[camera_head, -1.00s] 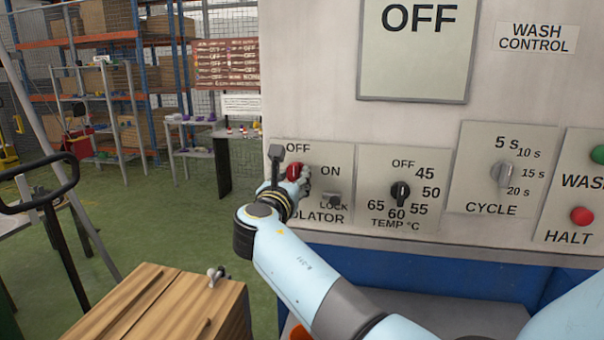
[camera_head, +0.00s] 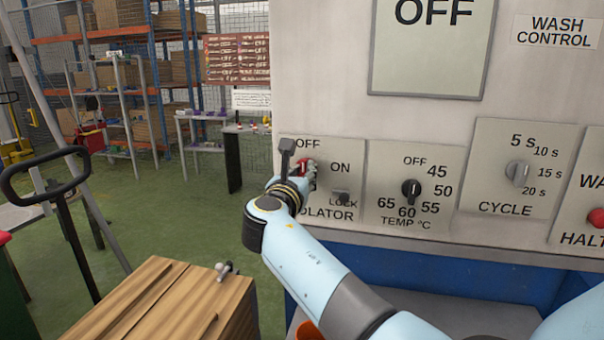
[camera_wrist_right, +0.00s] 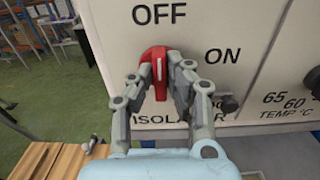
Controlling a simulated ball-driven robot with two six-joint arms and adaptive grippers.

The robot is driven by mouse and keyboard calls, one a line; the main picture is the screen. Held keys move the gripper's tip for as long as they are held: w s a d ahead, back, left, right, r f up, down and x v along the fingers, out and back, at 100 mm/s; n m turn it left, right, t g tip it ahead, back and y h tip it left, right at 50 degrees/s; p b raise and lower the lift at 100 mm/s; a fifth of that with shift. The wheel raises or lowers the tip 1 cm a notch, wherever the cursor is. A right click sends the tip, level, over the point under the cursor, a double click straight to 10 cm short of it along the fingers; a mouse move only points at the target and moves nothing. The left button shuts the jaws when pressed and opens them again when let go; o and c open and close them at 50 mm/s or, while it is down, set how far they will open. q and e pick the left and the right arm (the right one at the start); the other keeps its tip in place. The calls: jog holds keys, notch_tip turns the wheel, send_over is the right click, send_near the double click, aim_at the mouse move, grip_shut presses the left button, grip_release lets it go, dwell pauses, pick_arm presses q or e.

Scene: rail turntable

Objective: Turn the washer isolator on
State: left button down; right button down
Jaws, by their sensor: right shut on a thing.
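The washer isolator is a red rotary knob on a pale panel (camera_head: 350,170) marked OFF, ON and LOCK. In the right wrist view the red knob (camera_wrist_right: 154,68) stands nearly upright, its white line pointing up toward OFF, tilted slightly. My right gripper (camera_wrist_right: 162,88) is shut on the knob, one finger on each side. In the head view the right gripper (camera_head: 308,176) reaches the panel, and the wrist partly hides the red knob (camera_head: 303,167). A large display (camera_head: 430,45) above reads OFF. My left gripper is not in view.
Right of the isolator are a black temperature dial (camera_head: 411,190), a grey cycle dial (camera_head: 517,172) and a red halt button (camera_head: 597,217). A wooden crate (camera_head: 190,305) stands low at left, near a black handle (camera_head: 50,175). Green floor lies open behind.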

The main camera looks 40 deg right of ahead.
jog(key=shift+f+m+b, duration=0.1)
jog(key=shift+m+b, duration=0.25)
jog(key=shift+m, duration=0.15)
jog(key=shift+f+m+b, duration=0.1)
jog(key=shift+m+b, duration=0.65)
jog(key=shift+m, duration=0.35)
jog(key=shift+s+d+f+m+b, duration=0.1)
jog(key=shift+f+m+b, duration=0.05)
jog(key=shift+m+b, duration=3.1)
jog(key=shift+s+d+f+m+b, duration=0.1)
jog(key=shift+m+b, duration=2.15)
jog(key=shift+m, duration=1.9)
jog(key=c, duration=1.3)
grip_release()
jog(key=shift+c, duration=0.2)
jog(key=shift+r, duration=0.1)
